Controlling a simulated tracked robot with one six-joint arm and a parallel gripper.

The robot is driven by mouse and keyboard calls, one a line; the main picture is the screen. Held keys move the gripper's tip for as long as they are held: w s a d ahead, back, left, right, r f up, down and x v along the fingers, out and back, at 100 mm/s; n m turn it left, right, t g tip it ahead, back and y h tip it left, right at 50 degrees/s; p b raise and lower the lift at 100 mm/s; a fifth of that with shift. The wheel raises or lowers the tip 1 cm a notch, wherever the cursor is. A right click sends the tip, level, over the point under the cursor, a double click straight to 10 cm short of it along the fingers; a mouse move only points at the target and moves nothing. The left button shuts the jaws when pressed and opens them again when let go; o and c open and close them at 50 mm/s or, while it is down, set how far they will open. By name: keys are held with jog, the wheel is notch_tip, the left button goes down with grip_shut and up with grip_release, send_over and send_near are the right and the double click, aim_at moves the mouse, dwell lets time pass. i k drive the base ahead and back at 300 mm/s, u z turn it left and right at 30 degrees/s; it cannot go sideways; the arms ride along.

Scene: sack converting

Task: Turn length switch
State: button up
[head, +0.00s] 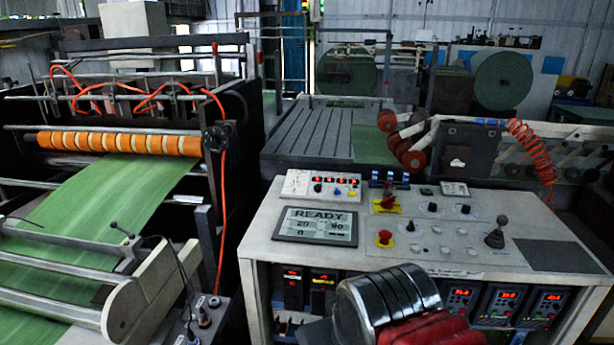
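The control console (262,245) stands in the middle and right foreground, with a sloped pale panel. Its screen (316,227) reads READY with some numbers below. Small black rotary knobs sit right of the screen, one at the upper middle (432,207) and one farther right (464,209); another black knob (410,226) is lower. The labels are too small to read, so I cannot tell which is the length switch. A red-and-yellow switch (386,202) sits at the upper left of these knobs. My gripper's fingers do not show; a chrome and red part of my arm covers the console's lower front.
A red mushroom button (384,238) and a black joystick (496,234) stand up from the panel. A small box with red digits (322,186) sits at the panel's back left. Green sheet (110,205) runs through the roller machine at left. Several lit controllers (502,302) are below.

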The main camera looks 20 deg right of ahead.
aim_at(317, 188)
jog(key=z, duration=0.2)
jog(key=i, duration=0.9)
jog(key=z, duration=0.35)
